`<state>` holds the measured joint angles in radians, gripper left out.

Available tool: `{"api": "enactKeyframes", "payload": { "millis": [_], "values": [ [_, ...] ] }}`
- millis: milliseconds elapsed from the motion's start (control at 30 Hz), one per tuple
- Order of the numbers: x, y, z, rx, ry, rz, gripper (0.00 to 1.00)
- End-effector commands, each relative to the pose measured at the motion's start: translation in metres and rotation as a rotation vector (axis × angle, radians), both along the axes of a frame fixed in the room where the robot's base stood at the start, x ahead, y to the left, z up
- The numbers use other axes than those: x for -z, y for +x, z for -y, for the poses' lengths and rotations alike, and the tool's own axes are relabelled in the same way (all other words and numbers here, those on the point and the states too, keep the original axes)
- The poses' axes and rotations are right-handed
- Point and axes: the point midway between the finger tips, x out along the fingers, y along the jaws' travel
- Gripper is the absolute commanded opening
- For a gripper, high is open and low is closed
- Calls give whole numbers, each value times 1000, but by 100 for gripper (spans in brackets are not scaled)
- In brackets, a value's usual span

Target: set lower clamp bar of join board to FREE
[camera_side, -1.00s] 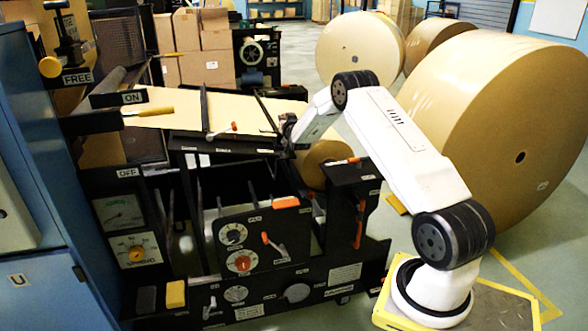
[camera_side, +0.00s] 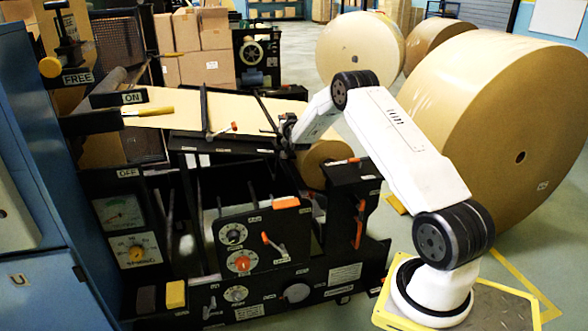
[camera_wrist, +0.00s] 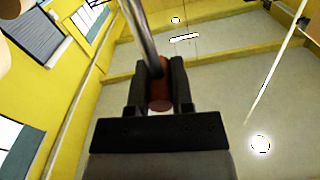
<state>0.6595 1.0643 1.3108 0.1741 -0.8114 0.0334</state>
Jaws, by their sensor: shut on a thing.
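The join board (camera_side: 225,145) is a dark slanted board with brown paper over it in the side view. One dark clamp bar (camera_side: 205,108) crosses the paper, with a red-tipped lever (camera_side: 228,128) at its near end. A second dark bar (camera_side: 266,112) lies to its right, close to my gripper (camera_side: 286,132). In the wrist view, my gripper (camera_wrist: 160,90) is shut on a red-brown handle grip (camera_wrist: 160,87) at the end of a metal rod (camera_wrist: 140,32). In the side view my wrist hides this handle. Labels on the board's front edge are too small to read.
A paper roll (camera_side: 322,163) sits just below and right of my gripper. A dark stand with an orange-tipped lever (camera_side: 345,161) is nearby at lower right. Large kraft rolls (camera_side: 500,130) stand on the floor behind my arm.

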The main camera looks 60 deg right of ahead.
Motion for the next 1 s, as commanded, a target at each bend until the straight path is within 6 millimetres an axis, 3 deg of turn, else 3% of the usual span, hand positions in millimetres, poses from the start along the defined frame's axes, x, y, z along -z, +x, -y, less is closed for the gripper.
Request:
{"api": "enactKeyframes", "payload": {
  "millis": [467, 1000],
  "values": [
    [1, -9, 10, 0, 101, 104, 0],
    [18, -37, 37, 3, 429, 431, 0]
  ]
}}
